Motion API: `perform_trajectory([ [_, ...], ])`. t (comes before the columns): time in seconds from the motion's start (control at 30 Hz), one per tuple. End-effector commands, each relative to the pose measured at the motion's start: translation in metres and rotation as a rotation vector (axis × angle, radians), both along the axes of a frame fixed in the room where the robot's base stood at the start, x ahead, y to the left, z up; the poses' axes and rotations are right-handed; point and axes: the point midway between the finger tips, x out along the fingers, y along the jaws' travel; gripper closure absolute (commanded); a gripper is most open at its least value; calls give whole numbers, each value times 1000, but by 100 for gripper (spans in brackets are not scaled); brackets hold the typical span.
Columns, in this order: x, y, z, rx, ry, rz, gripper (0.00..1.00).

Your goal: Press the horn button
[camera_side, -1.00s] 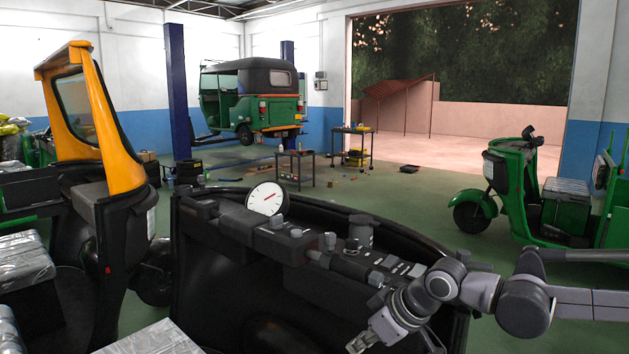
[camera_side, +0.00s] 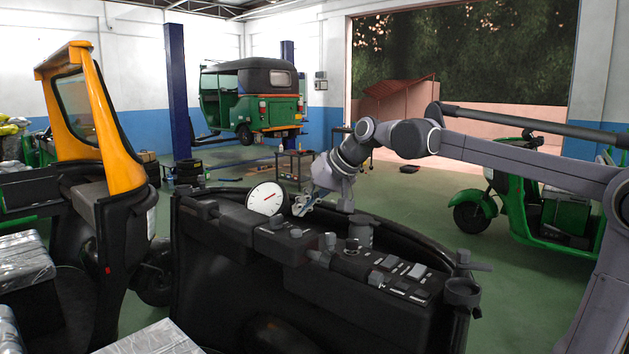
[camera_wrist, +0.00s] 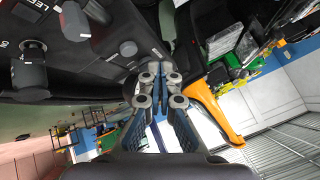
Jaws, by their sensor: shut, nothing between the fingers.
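My gripper (camera_side: 303,207) is shut and empty. In the side view it hangs just above the top of the black dashboard, right of the white dial gauge (camera_side: 266,198). In the wrist view the closed fingertips (camera_wrist: 160,74) point at the dashboard (camera_wrist: 95,62). A small round dark knob or button (camera_wrist: 128,48) lies just left of and beyond the fingertips. I cannot tell which control is the horn button, since no horn label is readable. Whether the fingertips touch the panel is unclear.
Raised knobs (camera_wrist: 75,20) with partly cut-off white lettering stand left of the fingertips. Switches (camera_side: 400,275) and a cup-like holder (camera_side: 462,292) lie along the dashboard's right part. A yellow cab frame (camera_side: 105,125) stands at left. Air above the dashboard is open.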

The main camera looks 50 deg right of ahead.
Motion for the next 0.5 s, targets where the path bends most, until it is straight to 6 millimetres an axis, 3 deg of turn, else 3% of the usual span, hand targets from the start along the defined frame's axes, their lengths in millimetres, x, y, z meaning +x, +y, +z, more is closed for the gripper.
perform_trajectory([
  [0.2,40,-31,28,82,-28,-84,100],
  [0.5,55,-45,38,117,-42,-118,100],
])
